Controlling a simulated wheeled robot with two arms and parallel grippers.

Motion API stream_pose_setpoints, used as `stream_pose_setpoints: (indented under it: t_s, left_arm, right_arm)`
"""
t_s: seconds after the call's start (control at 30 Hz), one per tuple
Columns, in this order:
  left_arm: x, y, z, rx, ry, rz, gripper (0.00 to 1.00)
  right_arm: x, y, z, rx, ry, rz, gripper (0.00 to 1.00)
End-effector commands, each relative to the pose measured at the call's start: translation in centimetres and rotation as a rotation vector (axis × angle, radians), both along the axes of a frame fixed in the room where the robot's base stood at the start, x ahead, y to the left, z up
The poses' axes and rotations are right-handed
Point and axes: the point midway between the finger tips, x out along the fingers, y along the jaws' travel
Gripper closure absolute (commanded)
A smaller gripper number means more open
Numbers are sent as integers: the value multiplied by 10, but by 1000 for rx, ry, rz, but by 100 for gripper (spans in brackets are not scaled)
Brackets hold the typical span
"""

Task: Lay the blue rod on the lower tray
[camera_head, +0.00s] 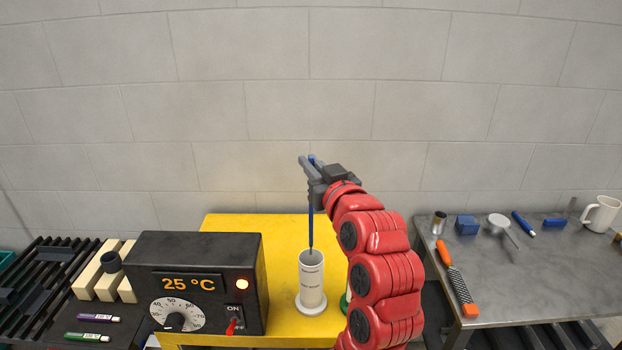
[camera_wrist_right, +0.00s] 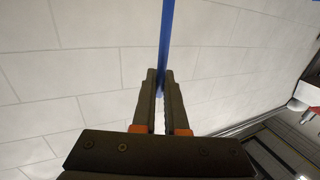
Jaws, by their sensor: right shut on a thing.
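The blue rod (camera_head: 311,228) hangs upright in my right gripper (camera_head: 308,165), well above the yellow table. In the right wrist view the rod (camera_wrist_right: 166,40) passes between the two fingertips (camera_wrist_right: 160,80), which are shut on it. Its lower end shows at the mouth of a white cylinder (camera_head: 312,287); I cannot tell if it is inside the mouth or just over it. No tray is clearly identifiable as the lower one. My left gripper is out of view.
A black heater box (camera_head: 205,262) reading 25 °C stands left of the cylinder on the yellow table (camera_head: 283,232). A dark slatted rack (camera_head: 45,270), pale blocks and two markers lie further left. A grey table (camera_head: 560,275) at right holds a grater, mug and small items.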

Motion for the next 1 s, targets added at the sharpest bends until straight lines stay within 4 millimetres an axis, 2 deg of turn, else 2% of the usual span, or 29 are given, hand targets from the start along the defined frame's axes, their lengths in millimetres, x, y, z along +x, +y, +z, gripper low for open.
stream_pose_setpoints:
  t_s: [0.7,0.9,1.0]
  left_arm:
    - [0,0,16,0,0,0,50]
    - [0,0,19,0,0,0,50]
    - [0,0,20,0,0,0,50]
  right_arm:
    - [0,0,98,-1,-4,0,100]
    - [0,0,122,0,-3,0,100]
    - [0,0,127,-1,0,0,100]
